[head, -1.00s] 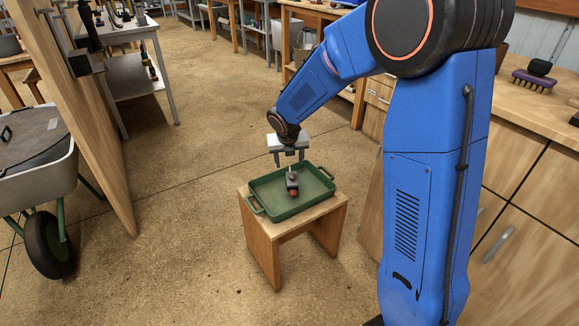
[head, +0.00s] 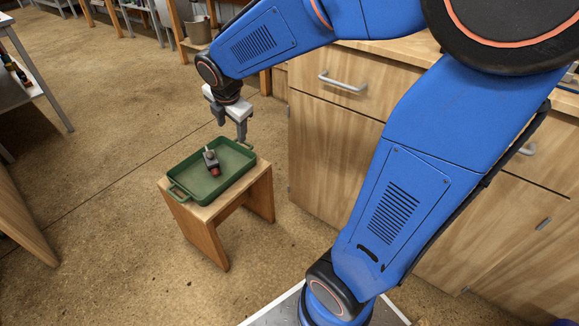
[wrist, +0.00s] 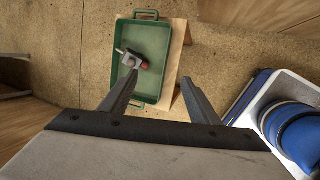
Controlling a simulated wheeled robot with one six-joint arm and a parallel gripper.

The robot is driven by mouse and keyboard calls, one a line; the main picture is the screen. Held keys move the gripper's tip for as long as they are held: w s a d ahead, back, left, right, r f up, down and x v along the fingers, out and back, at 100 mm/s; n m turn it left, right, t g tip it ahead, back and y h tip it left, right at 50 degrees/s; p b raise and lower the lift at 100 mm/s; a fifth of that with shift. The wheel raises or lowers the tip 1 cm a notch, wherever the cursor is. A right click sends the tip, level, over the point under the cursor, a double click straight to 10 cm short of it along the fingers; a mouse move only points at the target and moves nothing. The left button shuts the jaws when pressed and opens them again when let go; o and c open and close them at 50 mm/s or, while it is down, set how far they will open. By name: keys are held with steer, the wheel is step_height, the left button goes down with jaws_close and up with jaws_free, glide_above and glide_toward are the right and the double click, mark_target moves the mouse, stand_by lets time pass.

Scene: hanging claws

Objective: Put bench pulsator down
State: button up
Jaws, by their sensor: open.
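The bench pulsator (head: 211,161), a small grey and dark device with a red end, lies inside a green tray (head: 232,179) on a small wooden stool (head: 204,222). It also shows in the wrist view (wrist: 134,61), lying in the left part of the tray (wrist: 160,40). My gripper (head: 231,132) is above and to the back right of the tray, apart from the pulsator. In the wrist view its two fingers (wrist: 160,93) are spread with nothing between them.
A wooden cabinet (head: 335,150) with drawers stands to the right of the stool. A metal-legged table (head: 40,70) is at the far left. The concrete floor left of the stool is clear.

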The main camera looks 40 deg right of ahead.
steer(key=s+d+r+m, duration=0.1)
steer(key=s+m, duration=0.9)
steer(key=s, duration=0.3)
steer(key=s+d+r+m+y, duration=0.1)
steer(key=s+r+m, duration=0.1)
steer(key=s+m, duration=0.9)
steer(key=shift+s+d+m, duration=0.25)
steer(key=shift+s+m, duration=0.05)
steer(key=shift+s, duration=0.65)
